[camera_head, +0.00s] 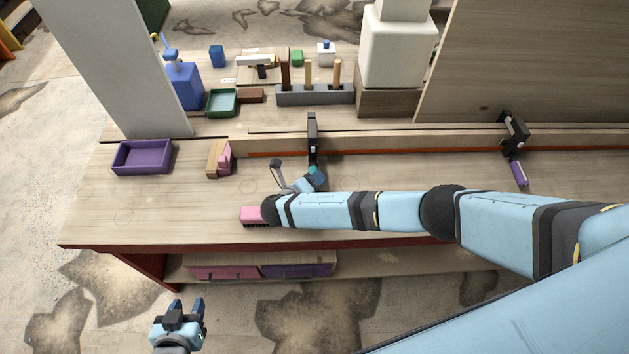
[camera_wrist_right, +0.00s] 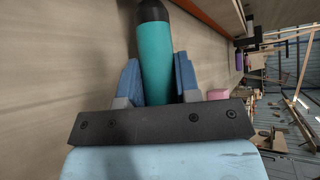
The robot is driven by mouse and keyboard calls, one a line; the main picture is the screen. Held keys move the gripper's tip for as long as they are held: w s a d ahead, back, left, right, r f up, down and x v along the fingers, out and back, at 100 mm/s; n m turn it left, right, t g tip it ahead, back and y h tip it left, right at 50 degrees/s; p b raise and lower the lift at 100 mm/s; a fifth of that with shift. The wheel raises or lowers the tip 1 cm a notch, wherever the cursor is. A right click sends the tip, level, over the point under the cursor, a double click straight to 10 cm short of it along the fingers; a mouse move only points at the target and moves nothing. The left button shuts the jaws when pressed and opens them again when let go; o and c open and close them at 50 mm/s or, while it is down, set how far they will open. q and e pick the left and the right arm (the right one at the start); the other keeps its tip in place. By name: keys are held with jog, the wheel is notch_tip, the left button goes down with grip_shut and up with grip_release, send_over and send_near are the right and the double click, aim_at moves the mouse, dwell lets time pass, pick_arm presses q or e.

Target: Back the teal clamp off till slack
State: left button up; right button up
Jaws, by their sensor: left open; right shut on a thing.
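In the right wrist view the teal handle (camera_wrist_right: 153,50) runs lengthwise between the blue fingers. My right gripper (camera_head: 316,181) is shut on this handle; it also fills the lower wrist view (camera_wrist_right: 157,82). The screw and pad contact are too small to tell. My left gripper (camera_head: 186,306) is open and empty, low in front of the bench.
A second clamp (camera_head: 515,132) with a purple handle (camera_head: 519,174) sits further right on the strip. A purple tray (camera_head: 142,157), a pink-and-wood piece (camera_head: 219,158) and a pink brush-like block (camera_head: 252,215) lie on the bench (camera_head: 120,215). Tools stand behind the strip.

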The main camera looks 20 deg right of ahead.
dwell(0.3)
jog(key=o, duration=0.9)
